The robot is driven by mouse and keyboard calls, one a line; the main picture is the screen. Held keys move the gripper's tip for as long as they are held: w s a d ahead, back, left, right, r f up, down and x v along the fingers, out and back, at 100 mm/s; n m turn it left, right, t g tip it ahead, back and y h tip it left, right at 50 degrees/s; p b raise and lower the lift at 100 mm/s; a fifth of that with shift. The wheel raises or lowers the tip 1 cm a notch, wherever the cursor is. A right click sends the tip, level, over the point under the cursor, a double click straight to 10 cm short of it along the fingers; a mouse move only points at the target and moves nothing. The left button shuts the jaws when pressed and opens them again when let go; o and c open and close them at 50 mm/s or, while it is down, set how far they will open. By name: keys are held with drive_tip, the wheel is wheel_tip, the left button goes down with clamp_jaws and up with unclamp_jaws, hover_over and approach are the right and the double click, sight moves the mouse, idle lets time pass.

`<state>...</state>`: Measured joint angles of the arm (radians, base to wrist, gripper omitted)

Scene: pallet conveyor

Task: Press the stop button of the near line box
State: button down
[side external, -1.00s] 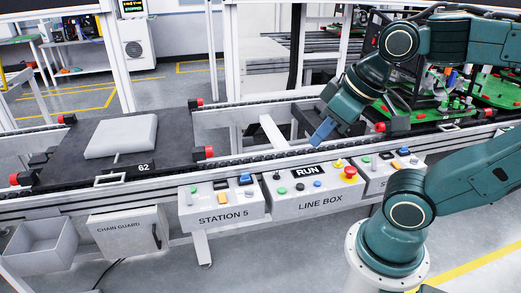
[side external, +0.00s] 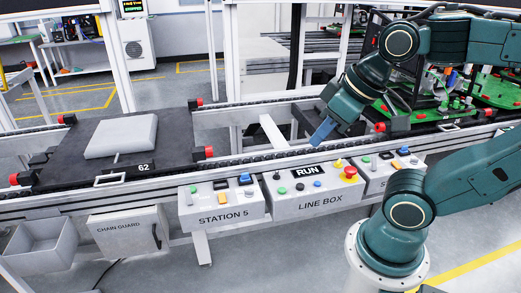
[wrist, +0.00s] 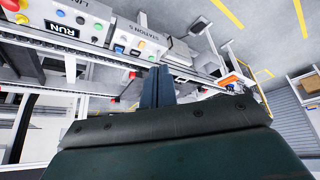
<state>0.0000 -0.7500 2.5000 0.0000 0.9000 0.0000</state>
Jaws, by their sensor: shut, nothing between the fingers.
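The line box (side external: 322,204) is a grey slanted box on the near side of the conveyor, with a display reading RUN. It has a red mushroom button (side external: 350,173) on a yellow base, plus small green, black, blue and yellow controls. No stop label is legible. In the wrist view the line box shows at the upper left, with its red button (wrist: 22,19) beside the RUN display (wrist: 58,29). My gripper (side external: 321,133) is shut and empty, above and behind the box and apart from it. Its blue-grey fingers (wrist: 157,86) point forward in the wrist view.
The Station 5 box (side external: 222,206) stands left of the line box, and another button box (side external: 378,184) stands right, partly behind my arm. A pallet (side external: 170,172) marked 62 carries a grey block (side external: 122,136) on the conveyor. Green fixtures (side external: 490,90) stand back right.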

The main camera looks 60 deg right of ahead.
drive_tip(key=shift+w, duration=0.15)
drive_tip(key=w+d+f+n+t+h, duration=0.1)
drive_tip(key=w+d+f+n, duration=0.1)
drive_tip(key=w+d+f, duration=0.45)
drive_tip(key=w+d+f+n+t, duration=0.1)
drive_tip(key=w+d+f, duration=0.3)
drive_tip(key=w+d, duration=0.55)
drive_tip(key=h, duration=0.4)
hover_over(302, 187)
wheel_tip(302, 187, down, 21)
drive_tip(key=shift+m, duration=0.3)
drive_tip(key=shift+f, duration=0.25)
drive_tip(key=shift+f, duration=4.25)
